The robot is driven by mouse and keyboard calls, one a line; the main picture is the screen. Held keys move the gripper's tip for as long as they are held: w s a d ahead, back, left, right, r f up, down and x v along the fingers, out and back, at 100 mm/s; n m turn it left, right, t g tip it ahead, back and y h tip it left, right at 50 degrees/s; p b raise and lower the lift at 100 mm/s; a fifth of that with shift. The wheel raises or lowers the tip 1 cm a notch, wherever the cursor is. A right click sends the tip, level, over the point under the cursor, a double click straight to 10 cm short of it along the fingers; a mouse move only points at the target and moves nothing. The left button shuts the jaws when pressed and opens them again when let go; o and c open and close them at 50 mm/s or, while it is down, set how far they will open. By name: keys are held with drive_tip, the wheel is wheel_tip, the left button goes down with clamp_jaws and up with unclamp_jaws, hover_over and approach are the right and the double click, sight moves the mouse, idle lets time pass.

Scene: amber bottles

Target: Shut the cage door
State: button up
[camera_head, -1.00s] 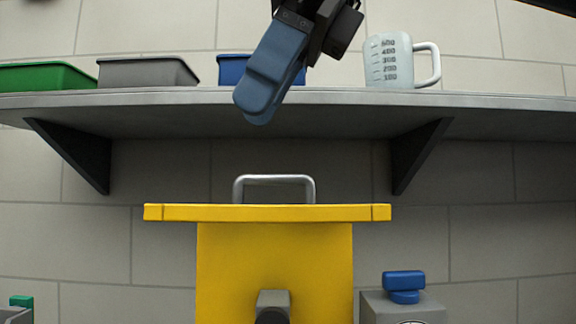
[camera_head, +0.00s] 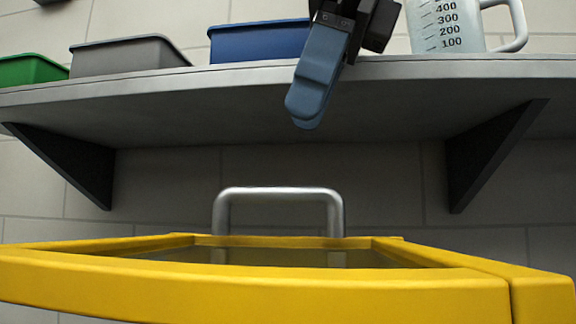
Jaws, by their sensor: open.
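A yellow frame (camera_head: 260,285) spans the bottom of the head view, with a dark see-through panel (camera_head: 270,256) in its top; it seems to be the cage. A silver bar handle (camera_head: 280,192) rises at its back. I cannot tell which part is the door or how far it stands open. My gripper (camera_head: 306,108), with blue fingers, hangs at the upper centre, tilted down to the left. It is open and empty, above the handle in the picture and apart from it. Its fingers overlap from this side, so the gap between them is hidden.
A grey shelf (camera_head: 230,92) on dark brackets (camera_head: 70,165) crosses behind my gripper. On it stand a green bin (camera_head: 30,70), a grey bin (camera_head: 125,56), a blue bin (camera_head: 258,41) and a measuring jug (camera_head: 447,28). The wall between shelf and frame is bare.

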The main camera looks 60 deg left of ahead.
drive_tip(key=shift+x, duration=3.5)
clamp_jaws()
